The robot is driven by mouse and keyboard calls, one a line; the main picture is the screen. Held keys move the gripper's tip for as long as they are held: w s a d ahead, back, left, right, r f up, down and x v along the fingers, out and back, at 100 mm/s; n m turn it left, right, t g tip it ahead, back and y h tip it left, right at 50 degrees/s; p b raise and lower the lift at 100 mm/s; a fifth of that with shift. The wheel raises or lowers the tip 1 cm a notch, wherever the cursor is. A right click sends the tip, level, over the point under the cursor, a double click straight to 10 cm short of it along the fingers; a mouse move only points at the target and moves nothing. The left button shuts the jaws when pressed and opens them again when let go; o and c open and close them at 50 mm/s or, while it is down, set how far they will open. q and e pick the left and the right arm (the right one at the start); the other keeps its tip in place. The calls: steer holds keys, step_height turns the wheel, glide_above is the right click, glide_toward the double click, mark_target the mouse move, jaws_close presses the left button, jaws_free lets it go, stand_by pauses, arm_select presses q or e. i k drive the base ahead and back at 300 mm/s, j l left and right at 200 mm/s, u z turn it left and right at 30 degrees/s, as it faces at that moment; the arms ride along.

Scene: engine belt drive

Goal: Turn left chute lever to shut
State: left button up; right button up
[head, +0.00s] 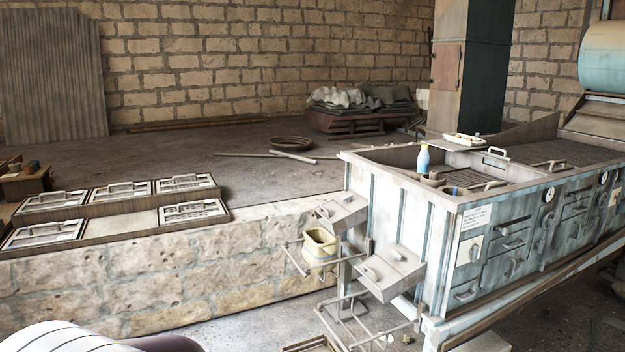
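Two grey box-shaped chutes stick out from the near-left end of the large pale-blue machine (437,225). The chute further left in the picture (343,212) is the farther one; the other chute (393,270) is nearer and lower right. Each has small bar-like fittings on its sloping top and front; which of these is the lever, and how it is turned, I cannot tell at this size. A yellowish bucket (320,250) hangs on a wire bracket below the left chute. Neither of my grippers is in view.
An empty wire bracket (350,325) sticks out below the nearer chute. A low stone wall (190,280) runs left of the machine, with framed panels (122,192) with handles on it. A blue-and-white bottle (423,160) stands on the machine's top. Open floor (250,325) lies in front.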

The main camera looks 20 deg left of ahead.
mark_target(346, 198)
steer(key=i+u, duration=0.35)
steer(key=i, duration=1.3)
steer(key=i+z, duration=0.15)
steer(key=z, duration=0.3)
steer(key=i+j+z, duration=0.1)
steer(key=z, duration=0.4)
steer(key=i+j+z, duration=0.1)
steer(key=i+j, duration=0.2)
steer(key=i+j+z, duration=0.15)
steer(key=j, duration=0.25)
steer(key=i+j+z, duration=0.1)
steer(key=i+j, duration=0.3)
steer(key=i+j+z, duration=0.15)
steer(key=j, duration=0.25)
steer(key=i, duration=0.1)
